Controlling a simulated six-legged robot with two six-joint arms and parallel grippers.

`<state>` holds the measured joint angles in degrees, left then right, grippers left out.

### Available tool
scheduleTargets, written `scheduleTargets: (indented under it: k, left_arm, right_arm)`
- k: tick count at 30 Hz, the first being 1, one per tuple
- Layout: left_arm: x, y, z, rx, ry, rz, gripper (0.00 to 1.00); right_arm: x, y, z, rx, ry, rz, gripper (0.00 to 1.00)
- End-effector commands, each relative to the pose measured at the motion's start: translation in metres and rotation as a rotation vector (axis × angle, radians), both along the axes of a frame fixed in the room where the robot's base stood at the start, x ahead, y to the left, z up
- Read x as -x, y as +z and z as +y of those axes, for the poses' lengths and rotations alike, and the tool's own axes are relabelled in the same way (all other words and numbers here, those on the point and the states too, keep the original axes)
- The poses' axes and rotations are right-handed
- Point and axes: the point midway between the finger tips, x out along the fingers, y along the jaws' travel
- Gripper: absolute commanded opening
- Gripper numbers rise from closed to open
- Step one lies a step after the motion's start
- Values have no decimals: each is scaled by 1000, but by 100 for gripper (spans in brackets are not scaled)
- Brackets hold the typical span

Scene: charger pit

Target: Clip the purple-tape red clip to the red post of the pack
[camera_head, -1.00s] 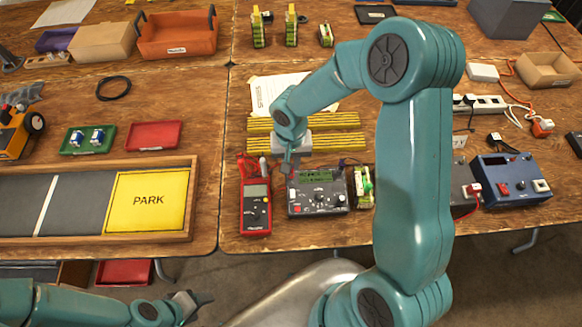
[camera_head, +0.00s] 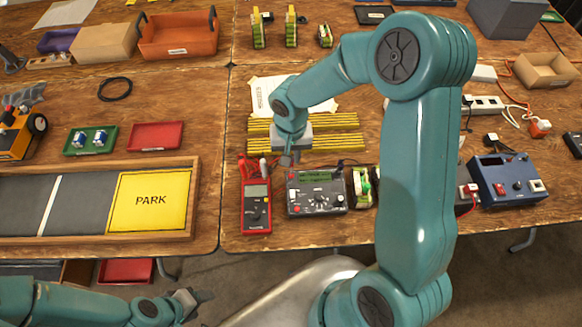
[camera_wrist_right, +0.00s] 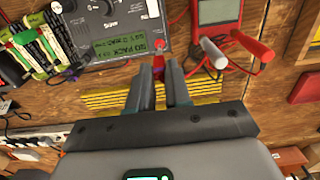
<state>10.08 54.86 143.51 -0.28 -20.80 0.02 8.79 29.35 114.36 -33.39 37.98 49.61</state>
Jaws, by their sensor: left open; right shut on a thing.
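My right gripper (camera_wrist_right: 159,85) is shut on a small red clip with a purple band (camera_wrist_right: 158,63), seen between the fingertips in the right wrist view. In the head view this gripper (camera_head: 287,158) hangs over the back edge of the grey charger (camera_head: 300,207), and the clip is too small to make out. The pack (camera_head: 362,188), with green and yellow-white parts, stands right of the charger, apart from the gripper. It also shows in the right wrist view (camera_wrist_right: 38,48); its red post is not clear. My left gripper (camera_head: 192,298) is open and empty at lower left.
A red multimeter (camera_head: 256,213) lies left of the charger, with red and white handles (camera_wrist_right: 230,52) near my right gripper. Yellow striped strips (camera_head: 340,143) lie behind. A blue box (camera_head: 510,185) stands right. Bare table shows in front of the pack.

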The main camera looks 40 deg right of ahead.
Motion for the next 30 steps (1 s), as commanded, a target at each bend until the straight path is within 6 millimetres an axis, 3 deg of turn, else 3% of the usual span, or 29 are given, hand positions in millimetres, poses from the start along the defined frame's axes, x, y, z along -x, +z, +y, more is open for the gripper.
scheduleTargets:
  k: [5, 11, 13, 19, 30]
  left_arm:
    - [0, 3, 0, 0, 0, 0, 57]
    - [0, 26, 0, 0, 0, 0, 57]
    - [0, 14, 0, 0, 0, -1, 57]
    - [0, 6, 0, 0, 0, 0, 57]
    - [0, 8, 0, 0, 0, 0, 57]
  right_arm:
    - [0, 4, 0, 0, 0, 0, 1]
    - [-1, 37, 0, 1, 0, -2, 1]
    - [9, 27, -12, 1, -5, 3, 1]
    - [40, 27, -44, 2, -6, 3, 1]
    - [109, 30, -119, 1, -10, 4, 1]
